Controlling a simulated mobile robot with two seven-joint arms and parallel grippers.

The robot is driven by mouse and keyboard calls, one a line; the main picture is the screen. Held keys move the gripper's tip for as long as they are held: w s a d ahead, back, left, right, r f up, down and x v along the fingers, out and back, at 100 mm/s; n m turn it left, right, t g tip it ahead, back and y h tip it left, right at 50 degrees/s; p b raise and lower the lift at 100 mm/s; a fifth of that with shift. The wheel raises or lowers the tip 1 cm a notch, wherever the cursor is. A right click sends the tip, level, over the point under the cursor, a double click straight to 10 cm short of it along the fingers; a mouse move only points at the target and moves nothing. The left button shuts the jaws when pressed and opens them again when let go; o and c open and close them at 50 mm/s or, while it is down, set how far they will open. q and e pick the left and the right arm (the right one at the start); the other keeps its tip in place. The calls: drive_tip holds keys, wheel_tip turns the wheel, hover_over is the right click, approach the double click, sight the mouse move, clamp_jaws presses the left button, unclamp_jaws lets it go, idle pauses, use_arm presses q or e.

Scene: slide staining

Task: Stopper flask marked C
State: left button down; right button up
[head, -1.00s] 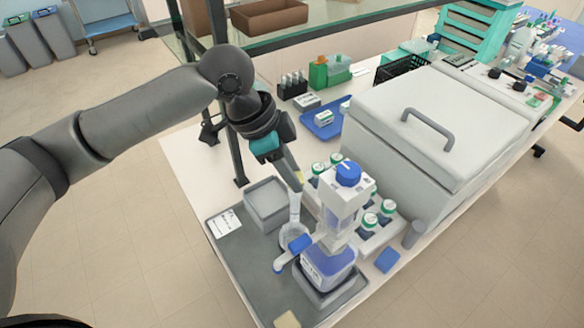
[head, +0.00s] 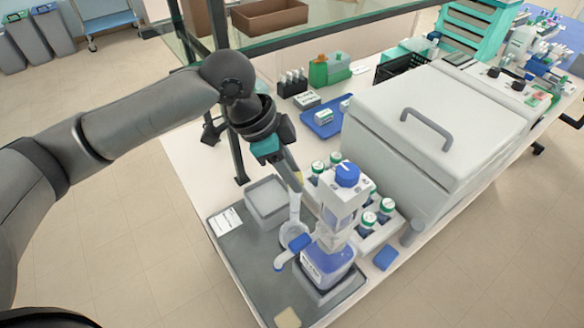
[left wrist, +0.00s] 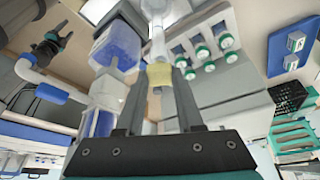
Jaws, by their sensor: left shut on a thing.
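My left gripper (head: 297,178) is above the tray at the front left of the bench, pointing down. In the left wrist view its two dark fingers are shut on a yellow stopper (left wrist: 160,75). A clear flask (head: 292,236) with a tall narrow neck stands below the fingers. Its neck also shows in the left wrist view (left wrist: 158,45), in line with the stopper and apparently touching it. I cannot tell how deep the stopper sits. The letter on the flask cannot be read. My right gripper is not in view.
A dispenser bottle (head: 328,265) with a blue knob stands close right of the flask; its blue-ended arm reaches beside it. A grey bin (head: 268,203) is behind the flask. A rack of green-capped bottles and a large lidded box (head: 430,130) stand to the right. A shelf post rises behind.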

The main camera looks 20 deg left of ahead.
use_arm(q)
drive_tip(key=shift+f+p, duration=0.55)
drive_tip(key=shift+p, duration=0.2)
idle(1.1)
drive_tip(key=shift+c, duration=2.3)
unclamp_jaws()
drive_tip(key=shift+o, duration=0.3)
drive_tip(key=o, duration=0.3)
drive_tip(key=shift+o, duration=0.2)
wheel_tip(320, 180, up, 4)
drive_tip(key=p, duration=0.5)
drive_tip(key=shift+p, duration=0.3)
drive_tip(key=shift+r+p, duration=0.75)
drive_tip(key=shift+r, duration=0.25)
